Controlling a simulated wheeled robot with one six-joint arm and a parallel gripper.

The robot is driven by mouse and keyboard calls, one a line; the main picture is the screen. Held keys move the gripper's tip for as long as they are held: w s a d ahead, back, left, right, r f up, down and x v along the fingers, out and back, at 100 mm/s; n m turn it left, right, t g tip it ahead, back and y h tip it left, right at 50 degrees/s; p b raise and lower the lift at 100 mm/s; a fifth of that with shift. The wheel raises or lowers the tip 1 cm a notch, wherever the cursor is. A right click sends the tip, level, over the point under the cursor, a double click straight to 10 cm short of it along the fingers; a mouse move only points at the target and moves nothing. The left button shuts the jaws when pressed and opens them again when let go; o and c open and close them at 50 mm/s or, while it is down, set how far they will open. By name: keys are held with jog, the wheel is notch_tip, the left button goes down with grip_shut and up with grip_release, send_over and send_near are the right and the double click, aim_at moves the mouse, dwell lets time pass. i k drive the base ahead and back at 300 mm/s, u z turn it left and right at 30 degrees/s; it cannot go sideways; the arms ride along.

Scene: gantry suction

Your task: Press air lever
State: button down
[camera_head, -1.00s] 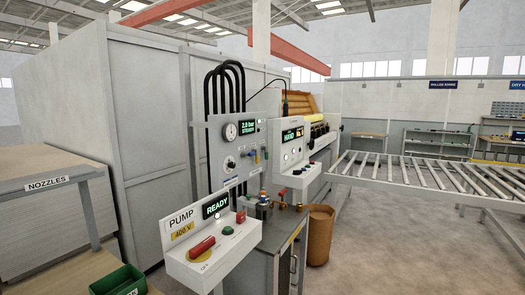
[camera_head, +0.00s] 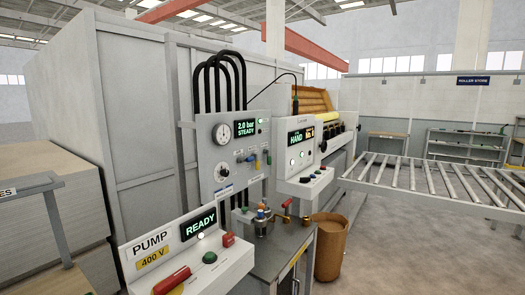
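The grey gauge panel (camera_head: 206,170) stands at the middle left, with a round gauge (camera_head: 222,133) and a display (camera_head: 247,127) reading "2.0 bar STEADY". A red-handled lever (camera_head: 287,204) stands by metal fittings (camera_head: 261,222) on the bench below. A thick red handle (camera_head: 172,281) lies on the pump box in front. I cannot tell which is the air lever, as no label is readable. My gripper is not in view.
The pump box reads "READY" (camera_head: 199,224) and has a green button (camera_head: 210,257). A control box reading "HAND" (camera_head: 298,138) juts out to the right. A brown bin (camera_head: 331,245) stands beside the bench (camera_head: 262,262). A roller conveyor (camera_head: 440,185) lies right; floor in front is open.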

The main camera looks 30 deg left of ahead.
aim_at(250, 159)
jog(key=i, duration=3)
jog(key=u, duration=3.05)
